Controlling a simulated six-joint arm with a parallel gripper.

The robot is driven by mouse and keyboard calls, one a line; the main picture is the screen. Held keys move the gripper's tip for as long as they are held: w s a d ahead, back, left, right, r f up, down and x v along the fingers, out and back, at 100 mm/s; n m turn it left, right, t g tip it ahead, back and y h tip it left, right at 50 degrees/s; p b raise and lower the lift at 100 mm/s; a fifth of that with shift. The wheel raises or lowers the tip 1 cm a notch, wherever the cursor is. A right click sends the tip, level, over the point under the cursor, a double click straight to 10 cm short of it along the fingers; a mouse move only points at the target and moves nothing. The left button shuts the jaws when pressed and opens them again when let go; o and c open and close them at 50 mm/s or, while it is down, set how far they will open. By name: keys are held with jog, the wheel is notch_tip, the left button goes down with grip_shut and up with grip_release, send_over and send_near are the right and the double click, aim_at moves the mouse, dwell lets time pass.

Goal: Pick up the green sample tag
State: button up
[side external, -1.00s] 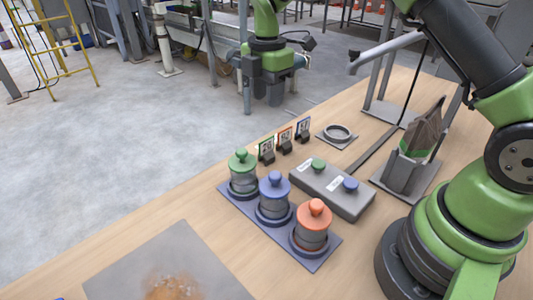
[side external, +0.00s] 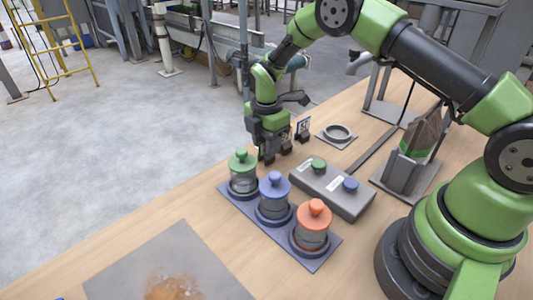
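My gripper (side external: 269,147) is lowered at the left end of the short row of sample tags, behind the green-lidded jar. Its dark fingers cover the place of the green sample tag, so the tag is hidden. I cannot tell whether the fingers are open or shut, or whether they touch the tag. The tag next to it (side external: 286,140) is partly covered by the gripper. The blue-edged tag (side external: 303,128) stands upright in its dark holder at the right end of the row.
A grey tray (side external: 232,196) holds jars with green (side external: 242,160), blue (side external: 275,185) and orange (side external: 314,215) lids in front of the gripper. A grey button box (side external: 335,195) and a ring on a plate (side external: 337,134) lie to the right. A bag (side external: 422,135) stands in a holder farther right.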

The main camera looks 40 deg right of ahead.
grip_shut()
jog(key=shift+r, duration=0.1)
